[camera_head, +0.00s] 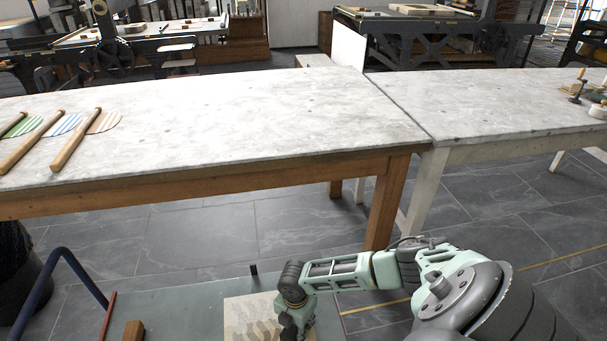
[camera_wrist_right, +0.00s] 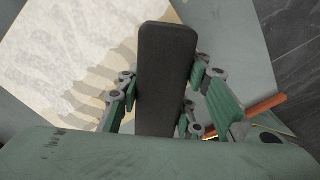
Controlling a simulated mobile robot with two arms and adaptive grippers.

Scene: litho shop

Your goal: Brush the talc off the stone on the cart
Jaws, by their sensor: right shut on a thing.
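The stone (camera_head: 240,315) is a pale cream slab with grey-tan wavy marks. It lies on the grey-green cart (camera_head: 178,300) at the bottom of the head view. The stone also fills the upper left of the right wrist view (camera_wrist_right: 60,45). My right gripper (camera_head: 296,328) is over the stone's right part in the head view. In the right wrist view my right gripper (camera_wrist_right: 163,100) is shut on a dark, rounded block, probably the brush (camera_wrist_right: 165,70). Its underside is hidden, so I cannot tell whether it touches the stone. My left gripper is not in view.
A blue cart handle (camera_head: 78,275), a thin red-brown rod (camera_head: 107,318) and a wooden block (camera_head: 133,331) are left of the stone. A long table (camera_head: 230,115) stands beyond the cart, with several wooden-handled pieces (camera_head: 75,140) at left. Grey floor separates them.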

